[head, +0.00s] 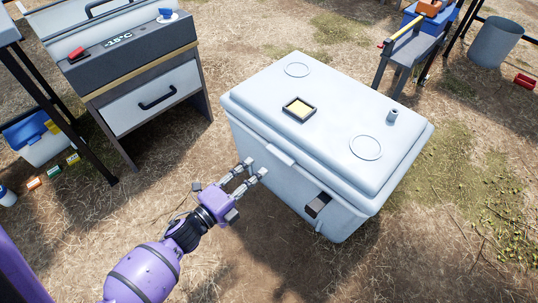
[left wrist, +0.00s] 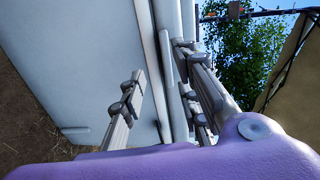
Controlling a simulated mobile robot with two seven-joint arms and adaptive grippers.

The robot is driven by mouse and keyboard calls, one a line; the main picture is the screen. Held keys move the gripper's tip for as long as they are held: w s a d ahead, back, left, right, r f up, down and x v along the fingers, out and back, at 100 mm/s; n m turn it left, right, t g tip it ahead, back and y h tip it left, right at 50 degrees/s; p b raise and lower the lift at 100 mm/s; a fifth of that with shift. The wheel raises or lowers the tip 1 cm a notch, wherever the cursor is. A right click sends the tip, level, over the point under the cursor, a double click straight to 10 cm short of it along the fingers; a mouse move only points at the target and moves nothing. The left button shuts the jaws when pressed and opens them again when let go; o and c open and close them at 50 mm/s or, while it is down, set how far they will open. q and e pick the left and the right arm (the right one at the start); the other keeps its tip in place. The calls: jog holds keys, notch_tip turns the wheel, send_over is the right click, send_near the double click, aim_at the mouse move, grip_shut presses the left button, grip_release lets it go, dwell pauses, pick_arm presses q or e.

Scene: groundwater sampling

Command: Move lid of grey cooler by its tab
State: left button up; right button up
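The grey cooler (head: 285,180) stands on the ground in the middle of the head view. Its pale lid (head: 330,105) lies flat on top and looks closed. A narrow tab (head: 281,157) shows at the lid's front edge. My left gripper (head: 254,169) is at the cooler's front side, just below and left of the tab. Its two fingers are apart, with nothing seen held. In the left wrist view, the cooler's pale wall (left wrist: 85,60) and lid edge run past the spread fingers (left wrist: 157,85). Contact with the tab cannot be told. My right gripper is not in view.
A dark latch (head: 318,205) sticks out on the cooler's front. A grey freezer cabinet (head: 155,95) with a drawer stands at the left. A small table (head: 410,48) and a metal bucket (head: 495,42) are at the back right. The dry ground in front is clear.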

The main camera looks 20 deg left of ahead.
aim_at(277, 158)
pick_arm(q)
jog(key=shift+m, duration=0.4)
jog(key=x, duration=0.2)
jog(key=b+x, duration=0.1)
jog(key=x, duration=0.2)
jog(key=d+r+b+x, duration=0.1)
jog(key=x, duration=0.1)
jog(key=shift+w+d, duration=0.15)
jog(key=shift+d, duration=0.05)
jog(key=shift+c, duration=0.3)
grip_shut()
